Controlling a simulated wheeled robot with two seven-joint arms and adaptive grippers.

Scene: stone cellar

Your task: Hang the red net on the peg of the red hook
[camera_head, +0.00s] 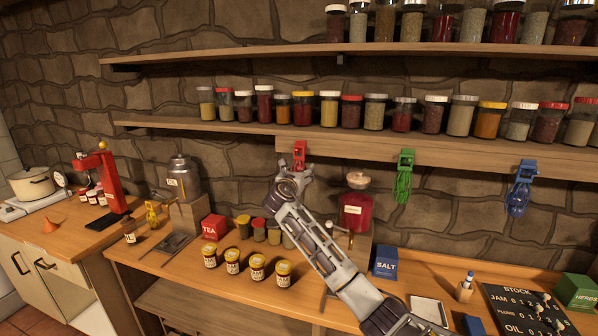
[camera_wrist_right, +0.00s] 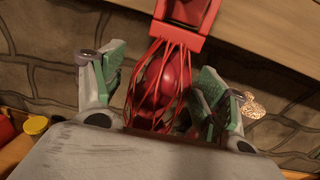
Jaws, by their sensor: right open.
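The red hook (camera_head: 299,153) is fixed to the wooden board under the lower shelf; its underside also shows in the right wrist view (camera_wrist_right: 184,42). The red net (camera_wrist_right: 146,88), with a round red thing inside, hangs just below this hook, its strands gathered at the hook's lower edge. The peg and the loop over it cannot be made out. My right gripper (camera_head: 290,180) is just below the hook. Its fingers (camera_wrist_right: 160,75) are open, one on each side of the net, with gaps visible. My left gripper is not in view.
A green hook with a green net (camera_head: 403,182) and a blue hook with a blue net (camera_head: 518,195) hang to the right. A large red jar (camera_head: 355,212) stands close to my right arm. Yellow-lidded jars (camera_head: 257,270) and a salt box (camera_head: 385,263) stand on the counter below.

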